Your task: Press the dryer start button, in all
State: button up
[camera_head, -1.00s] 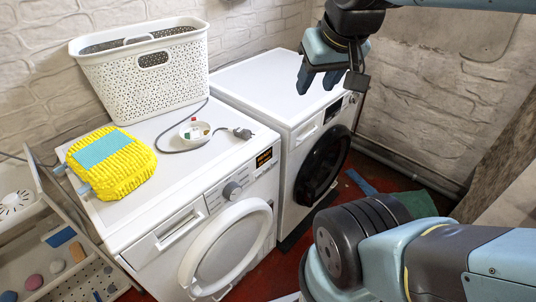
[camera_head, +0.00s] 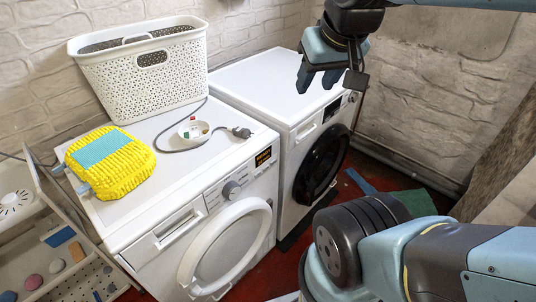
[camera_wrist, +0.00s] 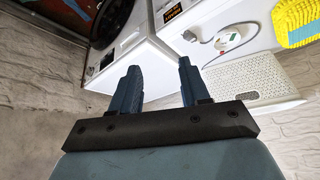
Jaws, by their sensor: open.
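Two white front-loading machines stand side by side in the head view. The left machine (camera_head: 150,216) has a round white door, a knob (camera_head: 231,190) and a small dark display. The right machine (camera_head: 268,88) has a dark round door (camera_head: 321,165) and a dark display (camera_head: 332,109) with a knob beside it. Which one is the dryer, and its start button, I cannot tell. My gripper (camera_head: 318,82) is open and empty, in front of the right machine's top in the head view. Its two blue fingers show apart in the wrist view (camera_wrist: 158,85).
A shelf rack (camera_head: 75,255) is at left. Brick walls bound the back and right.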

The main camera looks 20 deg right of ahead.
grip_shut()
dwell(1.1)
